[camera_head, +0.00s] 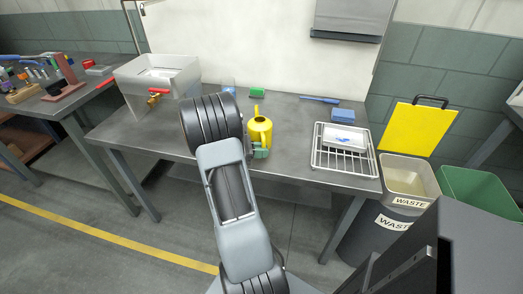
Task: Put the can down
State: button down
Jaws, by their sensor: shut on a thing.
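The yellow watering can (259,129) is upright at the front middle of the grey workbench, just right of my dark wrist. My gripper (260,152), small and grey-green, shows at the can's lower front and is shut on it. My arm hides part of the can's left side and the bench behind it. Whether the can's base touches the bench top (290,150) or is a little above it, I cannot tell.
A wire rack (325,160) with a white package (345,138) stands right of the can. A blue block (343,115), green block (257,92) and clear cup (228,85) are at the back. A basin (157,80) with a brass tap stands left. Waste bins (408,178) flank the right end.

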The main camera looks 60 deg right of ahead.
jog(key=shift+f, duration=0.15)
jog(key=c, duration=1)
grip_release()
jog(key=shift+c, duration=0.2)
jog(key=shift+c, duration=0.3)
jog(key=c, duration=0.3)
jog(key=shift+w+a, duration=0.1)
jog(key=p+v, duration=0.4)
jog(key=v, duration=1)
jog(key=shift+w+a+p, duration=0.25)
jog(key=shift+w+p, duration=0.05)
jog(key=shift+p, duration=0.1)
